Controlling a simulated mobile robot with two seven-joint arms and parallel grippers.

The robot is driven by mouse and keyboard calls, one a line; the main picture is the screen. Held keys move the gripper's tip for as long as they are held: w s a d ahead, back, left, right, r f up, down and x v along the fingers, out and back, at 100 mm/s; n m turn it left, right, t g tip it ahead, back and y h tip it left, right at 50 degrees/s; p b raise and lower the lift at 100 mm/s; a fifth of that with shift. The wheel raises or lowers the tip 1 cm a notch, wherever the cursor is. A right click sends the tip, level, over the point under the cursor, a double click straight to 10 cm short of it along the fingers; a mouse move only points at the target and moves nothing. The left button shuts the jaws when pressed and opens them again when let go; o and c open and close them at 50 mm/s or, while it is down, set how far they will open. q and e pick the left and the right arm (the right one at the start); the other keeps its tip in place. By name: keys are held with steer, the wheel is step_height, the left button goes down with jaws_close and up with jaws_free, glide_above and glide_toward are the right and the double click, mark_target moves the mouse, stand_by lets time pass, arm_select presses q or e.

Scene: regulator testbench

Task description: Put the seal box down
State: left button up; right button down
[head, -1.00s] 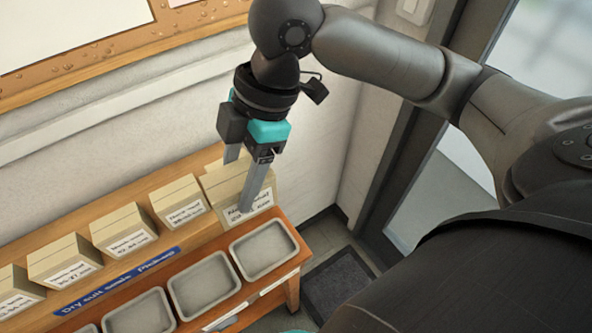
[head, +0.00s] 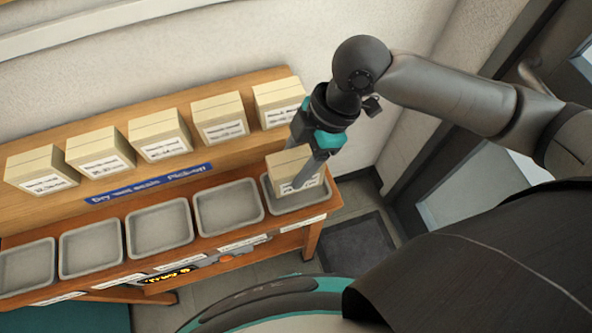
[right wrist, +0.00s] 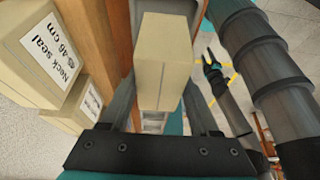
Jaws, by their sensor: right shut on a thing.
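The seal box (head: 287,166), a beige carton with a white label, is between the fingers of my right gripper (head: 310,172). This gripper is shut on it. In the head view the box is over the rightmost grey tray (head: 325,196); I cannot tell whether it touches the tray floor. In the right wrist view the box (right wrist: 163,62) stands between the two fingers, its label hidden. What looks like my left gripper (right wrist: 212,68) shows small and far off in the right wrist view; its jaw state is unclear.
Several similar labelled boxes (head: 162,140) stand along the wooden shelf (head: 60,205) behind a blue sign (head: 150,184). Several empty grey trays (head: 228,207) line the lower ledge to the left. A wall rises behind the shelf. A dark mat (head: 355,245) lies on the floor at right.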

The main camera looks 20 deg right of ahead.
step_height(320, 180, down, 4)
steer(key=shift+f+b, duration=0.1)
steer(key=shift+b, duration=0.35)
steer(key=shift+c, duration=0.6)
jaws_free()
steer(key=p+v, duration=0.2)
steer(key=v, duration=1)
steer(key=shift+p, duration=0.3)
